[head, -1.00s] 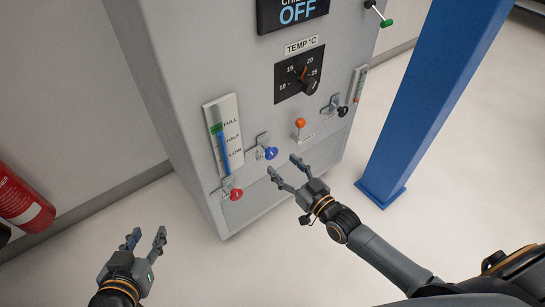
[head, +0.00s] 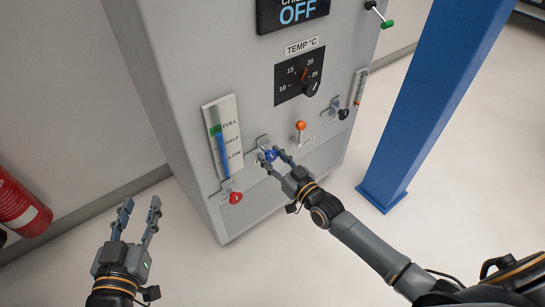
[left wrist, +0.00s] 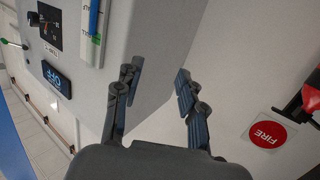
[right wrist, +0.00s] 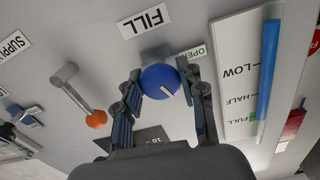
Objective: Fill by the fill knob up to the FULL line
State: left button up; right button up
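The blue fill knob (head: 270,155) is on the front of the grey cabinet, right of the level gauge (head: 236,170). It also shows in the right wrist view (right wrist: 158,82) with a white mark, near a FILL label (right wrist: 144,21). My right gripper (head: 271,154) is at the knob, its fingers either side of it; they look open, and contact is unclear. The gauge has LOW, HALF and FULL marks. Its blue column (right wrist: 268,70) reaches about the green mark by FULL (right wrist: 253,130). My left gripper (head: 140,208) is open and empty, left of the cabinet.
A red knob (head: 235,197) sits below the gauge. An orange-tipped lever (head: 300,126) and the temperature dial (head: 309,88) are right of the fill knob. A blue post (head: 420,110) stands at the right. A red extinguisher (head: 18,205) is at the far left.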

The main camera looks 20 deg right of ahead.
jog(key=c, duration=0.3)
jog(key=m+p, duration=0.1)
jog(key=m, duration=0.2)
jog(key=shift+r, duration=0.1)
jog(key=shift+m, duration=0.7)
pick_arm(q)
jog(key=f+g, duration=0.1)
jog(key=s+a+f+g, duration=0.1)
jog(key=f, duration=0.1)
jog(key=s+f+g+y, duration=0.1)
jog(key=f, duration=0.1)
jog(key=shift+s+a, duration=0.1)
jog(key=shift+a, duration=0.05)
pick_arm(e)
jog(key=o, duration=1.2)
jog(key=shift+s, duration=0.1)
jog(key=v, duration=1.1)
jog(key=shift+s+d, duration=0.1)
jog(key=shift+s, duration=0.3)
